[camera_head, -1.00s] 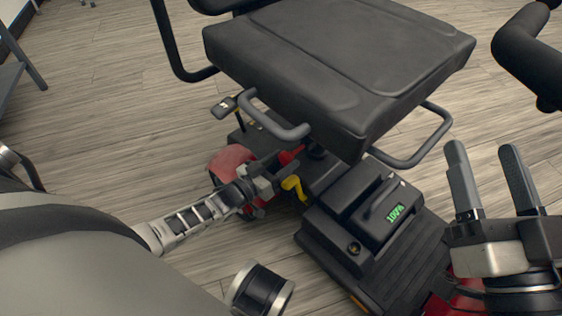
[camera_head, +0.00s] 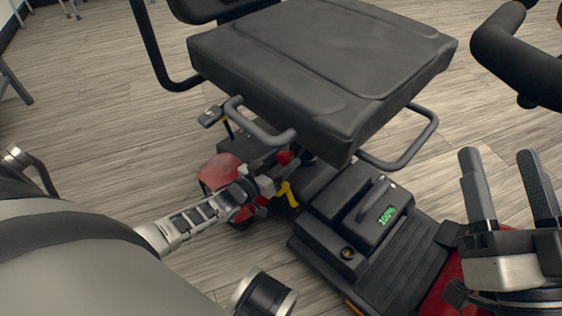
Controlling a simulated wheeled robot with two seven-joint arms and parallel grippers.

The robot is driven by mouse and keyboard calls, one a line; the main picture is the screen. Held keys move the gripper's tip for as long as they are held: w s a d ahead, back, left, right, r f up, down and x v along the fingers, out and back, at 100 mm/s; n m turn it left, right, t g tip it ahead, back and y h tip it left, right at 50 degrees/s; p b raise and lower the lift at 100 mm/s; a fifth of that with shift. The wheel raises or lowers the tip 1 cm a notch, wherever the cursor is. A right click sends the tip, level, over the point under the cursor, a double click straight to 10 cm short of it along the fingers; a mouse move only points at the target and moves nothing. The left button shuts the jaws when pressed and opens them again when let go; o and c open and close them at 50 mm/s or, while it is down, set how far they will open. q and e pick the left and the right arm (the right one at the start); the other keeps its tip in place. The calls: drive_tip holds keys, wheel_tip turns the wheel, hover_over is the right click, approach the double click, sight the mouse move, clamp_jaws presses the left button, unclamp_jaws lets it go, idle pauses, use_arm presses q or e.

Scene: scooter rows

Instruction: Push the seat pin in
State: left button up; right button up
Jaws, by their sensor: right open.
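The scooter's black seat (camera_head: 320,65) fills the upper middle of the head view. Below it, near the seat post, is a small red knob (camera_head: 286,157), which looks like the seat pin; how far in it sits cannot be told. A yellow lever (camera_head: 288,194) hangs just below. My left gripper (camera_head: 272,178) is under the seat's left side, close beside the red knob and the lever. Its fingers are small and partly hidden, so contact and opening are unclear. My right gripper (camera_head: 511,188) is open and empty at the right, fingers pointing up, away from the seat.
The black battery box (camera_head: 362,208) with a green 100% display sits on the scooter below the seat. A black handlebar (camera_head: 515,60) is at the upper right.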

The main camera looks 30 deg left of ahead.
use_arm(q)
drive_tip(key=shift+s, duration=0.3)
drive_tip(key=p+v, duration=0.4)
drive_tip(key=v, duration=1.1)
drive_tip(key=shift+s+p, duration=0.2)
drive_tip(key=shift+p, duration=0.15)
use_arm(e)
wheel_tip(320, 180, down, 7)
drive_tip(key=s+m+g+h, duration=0.2)
drive_tip(key=m+g, duration=0.2)
drive_tip(key=shift+s+a+r, duration=0.2)
drive_tip(key=shift+a, duration=0.15)
use_arm(q)
drive_tip(key=shift+a, duration=0.15)
